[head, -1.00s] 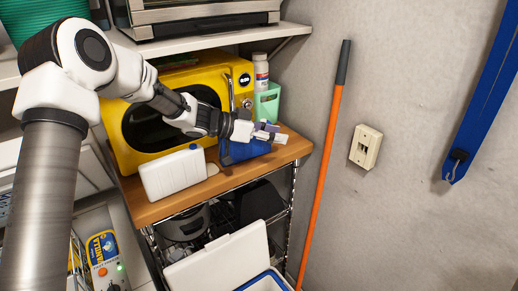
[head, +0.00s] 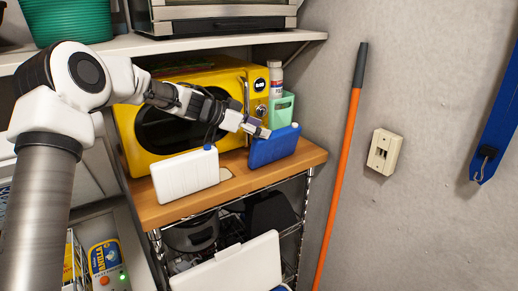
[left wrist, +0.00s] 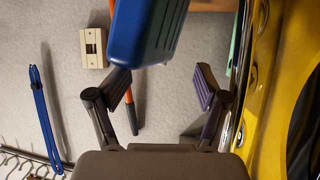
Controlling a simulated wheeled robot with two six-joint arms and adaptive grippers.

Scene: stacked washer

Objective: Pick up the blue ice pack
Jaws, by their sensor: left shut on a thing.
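The blue ice pack (head: 273,148) is a flat slab with a small cap at its upper right corner. It is at the right part of the wooden shelf top, beside the green container. My left gripper (head: 258,129) is shut on its upper part. The pack also shows at the top of the left wrist view (left wrist: 145,32), by the fingers of my left gripper (left wrist: 162,76). I cannot tell whether its lower edge touches the shelf. My right gripper is not in view.
A white ice pack (head: 185,177) stands to the left on the wooden shelf top (head: 230,186). The yellow microwave (head: 170,132) is behind. The green container (head: 282,108) and a white bottle (head: 275,78) stand close behind the blue pack. An orange pole (head: 339,180) leans at the right.

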